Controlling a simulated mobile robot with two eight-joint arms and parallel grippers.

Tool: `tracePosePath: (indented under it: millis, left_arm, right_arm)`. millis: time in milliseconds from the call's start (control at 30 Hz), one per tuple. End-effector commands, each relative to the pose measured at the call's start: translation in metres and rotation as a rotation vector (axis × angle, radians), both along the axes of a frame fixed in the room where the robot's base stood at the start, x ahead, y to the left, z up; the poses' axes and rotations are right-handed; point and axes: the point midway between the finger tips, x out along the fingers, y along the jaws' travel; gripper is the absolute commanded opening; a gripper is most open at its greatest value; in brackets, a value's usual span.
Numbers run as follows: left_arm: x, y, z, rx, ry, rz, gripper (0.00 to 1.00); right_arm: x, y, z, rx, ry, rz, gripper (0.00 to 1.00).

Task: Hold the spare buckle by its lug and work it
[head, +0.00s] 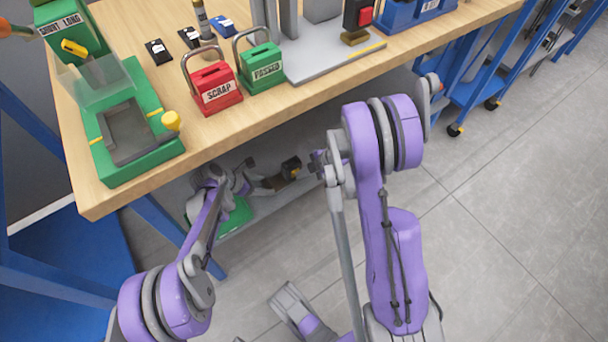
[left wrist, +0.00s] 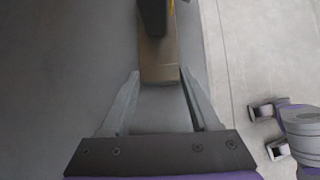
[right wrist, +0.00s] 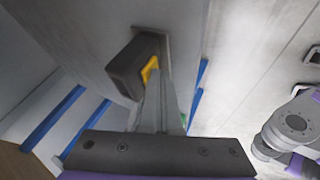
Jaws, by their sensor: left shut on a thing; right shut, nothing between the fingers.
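The spare buckle (head: 291,167) is a small dark block with a brownish metal lug (left wrist: 158,66). My left gripper (head: 268,184) is shut on the lug and holds the buckle in the air beside the bench's front edge. A yellow button (right wrist: 150,70) shows on the dark body in the right wrist view. My right gripper (head: 314,161) is shut and empty, on the buckle's other side from the left. In the right wrist view its closed fingertips (right wrist: 153,78) overlap the button's edge; I cannot tell whether they touch it.
The wooden bench (head: 240,118) carries a red SCRAP box (head: 212,88), a green PASSED box (head: 261,68), a green tray fixture (head: 150,160) and a grey plate (head: 315,65) with a red-button buckle (head: 359,14). A grey lower shelf lies under the bench. Open floor (head: 500,220) lies right.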

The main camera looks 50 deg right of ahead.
Motion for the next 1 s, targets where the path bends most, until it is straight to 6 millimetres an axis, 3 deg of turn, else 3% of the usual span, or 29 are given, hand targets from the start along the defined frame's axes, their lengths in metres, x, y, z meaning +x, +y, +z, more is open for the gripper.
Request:
tracePosePath:
  millis: [133, 467, 567, 733, 1000]
  left_arm:
    - [0.000, 0.000, -0.001, 0.001, -0.001, -0.002, 0.00]
    - [-0.003, -0.001, 0.000, 0.001, 0.002, -0.010, 0.00]
    - [-0.004, -0.002, 0.000, 0.001, 0.003, -0.010, 0.00]
    - [-0.003, -0.001, 0.000, 0.000, 0.002, -0.007, 0.00]
    - [-0.001, 0.000, 0.000, 0.000, 0.001, -0.002, 0.00]
  right_arm:
    - [0.015, -0.003, 0.000, 0.000, -0.001, 0.001, 0.00]
    - [0.013, -0.003, 0.000, -0.001, -0.004, -0.002, 0.00]
    - [0.005, -0.001, 0.000, -0.001, -0.003, -0.001, 0.00]
    - [-0.028, 0.007, 0.000, -0.001, 0.001, -0.002, 0.00]
    - [-0.062, -0.010, 0.051, -0.002, 0.001, -0.003, 0.00]
